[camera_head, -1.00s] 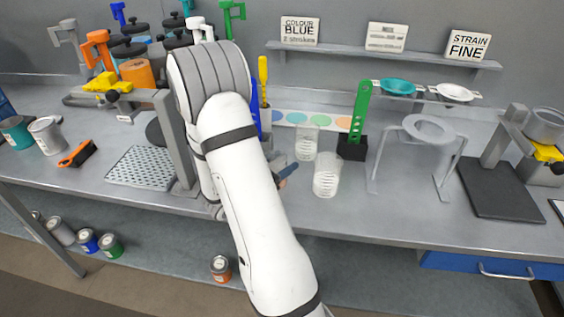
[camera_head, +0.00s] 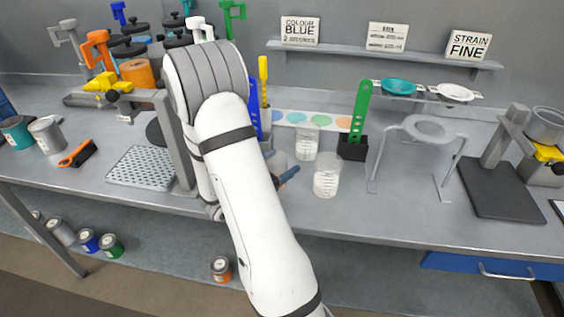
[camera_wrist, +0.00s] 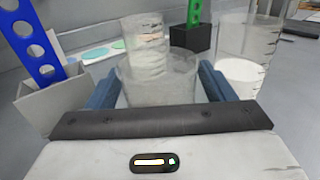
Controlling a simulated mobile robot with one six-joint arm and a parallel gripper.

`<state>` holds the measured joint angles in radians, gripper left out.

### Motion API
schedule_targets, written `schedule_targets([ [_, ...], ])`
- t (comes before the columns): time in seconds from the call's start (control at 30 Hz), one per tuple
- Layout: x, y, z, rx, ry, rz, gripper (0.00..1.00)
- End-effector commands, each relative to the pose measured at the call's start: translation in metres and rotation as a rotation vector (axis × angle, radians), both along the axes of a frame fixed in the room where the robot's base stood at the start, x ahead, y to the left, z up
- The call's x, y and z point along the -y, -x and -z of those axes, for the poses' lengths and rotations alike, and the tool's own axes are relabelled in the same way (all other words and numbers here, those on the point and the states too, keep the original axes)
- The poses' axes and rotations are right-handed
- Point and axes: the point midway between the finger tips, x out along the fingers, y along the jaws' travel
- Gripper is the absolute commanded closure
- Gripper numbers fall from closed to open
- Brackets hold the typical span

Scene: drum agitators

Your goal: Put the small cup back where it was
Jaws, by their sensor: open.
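My gripper (camera_wrist: 158,88) is open, with one blue finger on each side of a clear cup (camera_wrist: 160,88). Whether the fingers touch it I cannot tell. In the head view this cup (camera_head: 277,161) shows partly beside my arm, low over or on the bench; a blue finger (camera_head: 288,176) is in front of it. A second clear cup (camera_wrist: 147,45) stands just beyond it, also seen in the head view (camera_head: 307,142). A third clear cup (camera_head: 327,176) stands to the right; in the wrist view it (camera_wrist: 248,50) has marks and white at the bottom.
A blue holed strip (camera_wrist: 37,45) rises from a grey holder at the left. A green holed strip (camera_head: 361,110) stands in a black block (camera_head: 352,148). A grey ring stand (camera_head: 430,130) is farther right. Bench between cups and front edge is clear.

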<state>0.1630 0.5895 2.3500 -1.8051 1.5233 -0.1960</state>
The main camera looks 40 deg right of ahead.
Motion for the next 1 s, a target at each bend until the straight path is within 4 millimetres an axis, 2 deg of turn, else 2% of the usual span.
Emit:
schedule_targets([
  [0.4, -0.082, 0.005, 0.002, 0.001, 0.0, -0.007, 0.24],
  [0.6, -0.105, 0.008, 0.001, 0.0, 0.0, -0.003, 0.24],
  [0.73, -0.111, 0.01, -0.001, 0.008, -0.008, 0.008, 0.24],
  [0.87, -0.109, 0.029, -0.01, 0.079, -0.08, 0.097, 0.24],
  [1.0, -0.111, 0.072, -0.021, 0.251, -0.262, 0.296, 0.24],
])
